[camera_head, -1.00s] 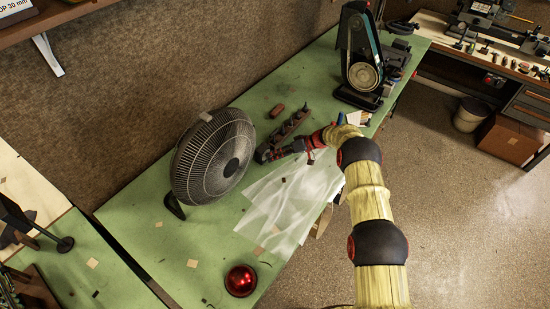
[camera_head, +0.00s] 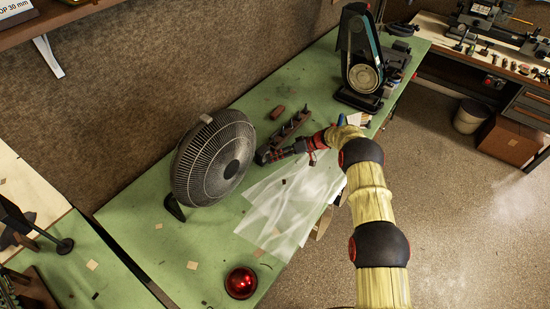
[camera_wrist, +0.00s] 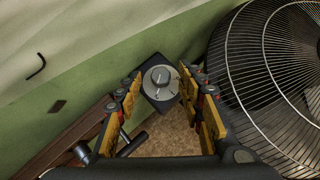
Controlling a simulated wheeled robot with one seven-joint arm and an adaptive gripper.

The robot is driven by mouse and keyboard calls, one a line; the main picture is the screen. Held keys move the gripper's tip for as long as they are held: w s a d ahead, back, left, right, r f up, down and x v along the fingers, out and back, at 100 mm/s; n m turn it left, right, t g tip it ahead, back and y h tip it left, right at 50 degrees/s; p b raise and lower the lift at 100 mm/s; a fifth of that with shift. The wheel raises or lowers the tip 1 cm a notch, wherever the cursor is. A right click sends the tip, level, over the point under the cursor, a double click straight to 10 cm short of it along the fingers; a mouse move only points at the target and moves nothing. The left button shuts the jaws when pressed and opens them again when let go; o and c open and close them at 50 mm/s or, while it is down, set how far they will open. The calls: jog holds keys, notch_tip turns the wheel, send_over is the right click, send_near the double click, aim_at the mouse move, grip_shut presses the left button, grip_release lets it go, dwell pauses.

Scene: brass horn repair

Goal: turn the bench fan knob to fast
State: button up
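The bench fan (camera_head: 213,160) stands on the green bench in the head view, its round dark grille facing right. Part of its grille (camera_wrist: 275,80) fills the right of the wrist view. A grey round knob (camera_wrist: 160,83) with a raised grip bar sits on a small dark box (camera_wrist: 152,61) in the wrist view. My gripper (camera_wrist: 160,78) is open, with one yellow finger on each side of the knob and box. I cannot tell whether either finger touches them. In the head view my gripper (camera_head: 288,151) is low over the bench, right of the fan; the knob is not discernible there.
A dark rack of tools (camera_head: 284,137) lies beside my gripper. Clear plastic sheeting (camera_head: 290,205) covers the bench's front edge. A shiny red dome (camera_head: 241,283) sits at the near end. A belt grinder (camera_head: 360,65) stands at the far end. A black hex key (camera_wrist: 37,67) shows in the wrist view.

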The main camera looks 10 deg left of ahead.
jog(key=v, duration=1.1)
jog(key=shift+d+r, duration=0.1)
